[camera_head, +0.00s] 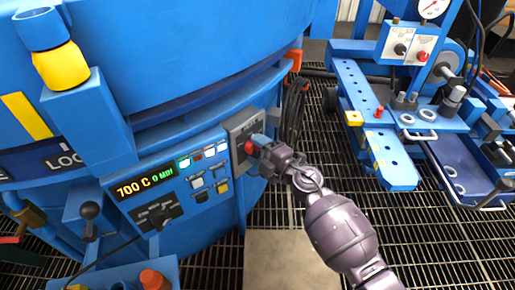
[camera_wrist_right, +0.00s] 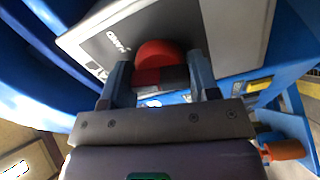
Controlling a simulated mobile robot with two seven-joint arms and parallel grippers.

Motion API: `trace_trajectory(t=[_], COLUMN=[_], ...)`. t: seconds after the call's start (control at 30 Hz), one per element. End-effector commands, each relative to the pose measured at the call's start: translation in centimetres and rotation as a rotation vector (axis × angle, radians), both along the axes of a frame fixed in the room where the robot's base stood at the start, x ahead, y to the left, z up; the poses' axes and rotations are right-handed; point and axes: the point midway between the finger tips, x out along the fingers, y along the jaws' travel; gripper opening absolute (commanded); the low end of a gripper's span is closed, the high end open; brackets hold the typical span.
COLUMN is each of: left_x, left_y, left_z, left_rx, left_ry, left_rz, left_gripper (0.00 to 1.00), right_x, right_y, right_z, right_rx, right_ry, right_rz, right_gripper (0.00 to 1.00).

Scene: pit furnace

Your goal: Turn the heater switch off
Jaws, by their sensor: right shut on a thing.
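The heater switch is a red rotary knob (camera_head: 249,147) on a grey switch box (camera_head: 236,132) at the right end of the blue furnace panel. In the wrist view the red knob (camera_wrist_right: 158,65) sits between the two fingers of my right gripper (camera_wrist_right: 160,82). In the head view my right gripper (camera_head: 263,145) reaches the knob from the right and partly hides the box. The gripper is shut on the knob. The lettering on the box is only partly readable, so the knob's exact setting cannot be told. My left gripper is not in view.
The furnace display (camera_head: 146,187) reads 700 C and 0 MIN, beside several small buttons. A lever (camera_head: 89,212) and an orange cylinder (camera_head: 154,279) are at lower left. A blue machine (camera_head: 400,110) stands at right on the grated floor. Black cables (camera_head: 293,105) hang behind the switch box.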

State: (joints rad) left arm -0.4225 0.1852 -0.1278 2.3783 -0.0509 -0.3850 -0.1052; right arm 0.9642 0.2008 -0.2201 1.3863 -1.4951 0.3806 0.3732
Motion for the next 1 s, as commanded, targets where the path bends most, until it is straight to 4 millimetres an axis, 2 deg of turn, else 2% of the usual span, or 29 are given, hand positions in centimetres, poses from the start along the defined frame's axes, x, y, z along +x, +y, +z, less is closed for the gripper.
trace_trajectory(t=[0.4, 1.0], left_x=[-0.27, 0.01], left_y=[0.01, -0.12], left_z=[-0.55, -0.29], left_rx=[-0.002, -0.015], left_ry=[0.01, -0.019], left_rz=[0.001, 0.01], left_gripper=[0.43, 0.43], right_x=[0.02, 0.0], right_y=[-0.08, -0.04], right_z=[-0.14, -0.23], right_rx=[-0.27, -0.634], right_ry=[-0.288, -0.678], right_rz=[0.001, 0.001], right_gripper=[0.32, 0.32])
